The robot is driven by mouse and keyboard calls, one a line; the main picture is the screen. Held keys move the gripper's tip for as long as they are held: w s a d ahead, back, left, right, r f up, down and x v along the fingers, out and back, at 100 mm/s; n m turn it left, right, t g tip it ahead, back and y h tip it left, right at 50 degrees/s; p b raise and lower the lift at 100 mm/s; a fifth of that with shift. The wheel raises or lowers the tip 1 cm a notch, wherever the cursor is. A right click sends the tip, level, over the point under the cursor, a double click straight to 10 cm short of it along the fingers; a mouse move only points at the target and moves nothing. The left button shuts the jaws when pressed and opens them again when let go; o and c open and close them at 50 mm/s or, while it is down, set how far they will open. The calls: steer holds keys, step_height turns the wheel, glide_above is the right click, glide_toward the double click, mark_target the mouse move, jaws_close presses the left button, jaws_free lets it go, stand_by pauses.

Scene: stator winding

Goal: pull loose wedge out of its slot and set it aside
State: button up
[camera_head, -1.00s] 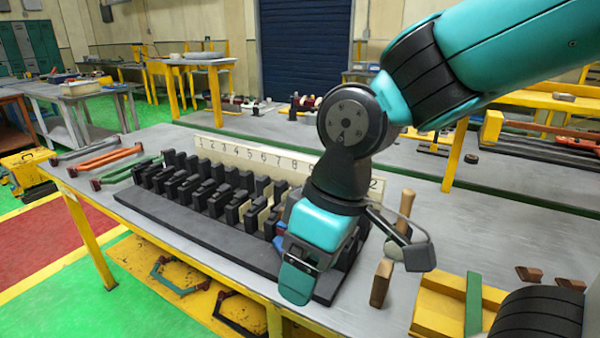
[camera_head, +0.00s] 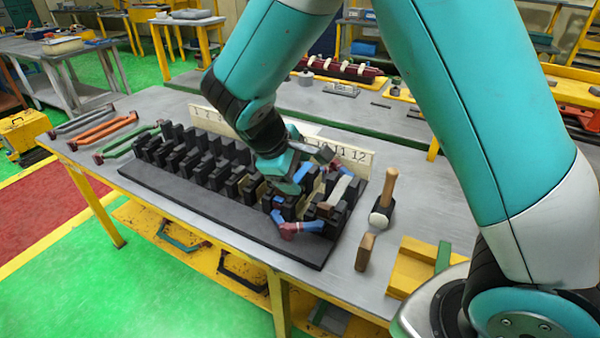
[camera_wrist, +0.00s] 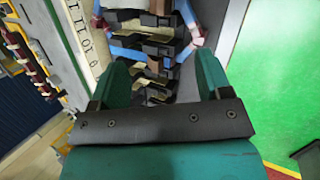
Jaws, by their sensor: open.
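The stator block (camera_head: 215,205) is a long dark base with rows of black teeth and a numbered strip (camera_head: 350,150) behind it. Small brown pieces, which may be wedges, show among the teeth at its right part (camera_head: 323,210); one also shows between my fingers in the wrist view (camera_wrist: 155,65). I cannot tell which wedge is loose. My gripper (camera_wrist: 162,80) is open, its teal fingers apart above the teeth, with nothing visibly held. In the head view my gripper (camera_head: 284,186) is low over the right half of the block, partly hiding the slots.
Blue coil ends (camera_head: 300,228) stick out at the block's front. Coloured bar tools (camera_head: 105,131) lie at the left. Bare table (camera_head: 340,283) lies before the wooden block.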

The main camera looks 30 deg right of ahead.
mark_target(324, 206)
steer(key=p+x, duration=0.4)
steer(key=x, duration=1.3)
steer(key=shift+d+f, duration=0.1)
steer(key=shift+f, duration=0.05)
steer(key=c, duration=1)
